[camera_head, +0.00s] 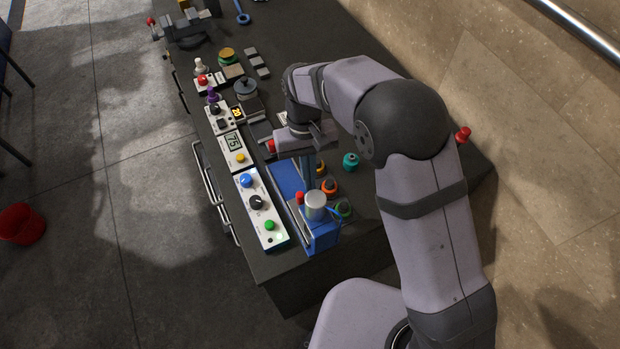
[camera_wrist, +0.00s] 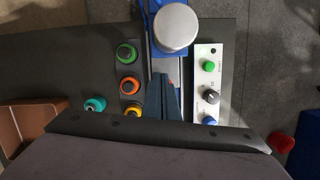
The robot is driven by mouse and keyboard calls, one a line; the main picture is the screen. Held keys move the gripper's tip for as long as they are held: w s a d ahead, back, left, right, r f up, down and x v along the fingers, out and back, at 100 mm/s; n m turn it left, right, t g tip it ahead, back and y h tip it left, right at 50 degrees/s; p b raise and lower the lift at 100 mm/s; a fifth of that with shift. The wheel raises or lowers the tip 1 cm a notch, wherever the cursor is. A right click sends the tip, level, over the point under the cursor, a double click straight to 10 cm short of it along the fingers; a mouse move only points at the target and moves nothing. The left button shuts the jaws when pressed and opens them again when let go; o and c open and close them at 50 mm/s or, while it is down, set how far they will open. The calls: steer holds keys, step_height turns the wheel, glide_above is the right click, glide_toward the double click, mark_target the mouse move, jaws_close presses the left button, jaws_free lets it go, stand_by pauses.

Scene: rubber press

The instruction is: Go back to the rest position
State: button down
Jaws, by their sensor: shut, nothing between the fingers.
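My gripper (camera_head: 311,178) points down over the workbench, above the blue press and just behind its silver cylinder. In the wrist view its two dark fingers (camera_wrist: 163,84) are together, with nothing between them. The blue press (camera_head: 322,238) stands at the near end of the bench with a silver round top (camera_head: 316,201). The round top also shows at the top of the wrist view (camera_wrist: 175,28). I cannot tell whether the fingers touch the press.
A white control panel (camera_head: 267,216) with blue, black and green knobs lies left of the press. An orange-ringed container (camera_head: 329,187) and a teal one (camera_head: 351,160) stand to its right. Several devices line the bench's left edge. A red bucket (camera_head: 21,224) is on the floor.

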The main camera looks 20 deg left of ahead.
steer(key=shift+d, duration=0.1)
steer(key=s+d+r+m+t+y+b, duration=0.1)
steer(key=d+m+b, duration=0.15)
steer(key=d, duration=0.95)
steer(key=s+d+m+t+y+b, duration=0.1)
steer(key=s+d+m+b, duration=0.15)
steer(key=d, duration=0.95)
steer(key=s+d+f+m, duration=0.1)
steer(key=s+d, duration=0.4)
steer(key=shift+d+f+m, duration=0.15)
steer(key=shift+f+m, duration=0.05)
steer(key=shift+m, duration=0.2)
stand_by(1.2)
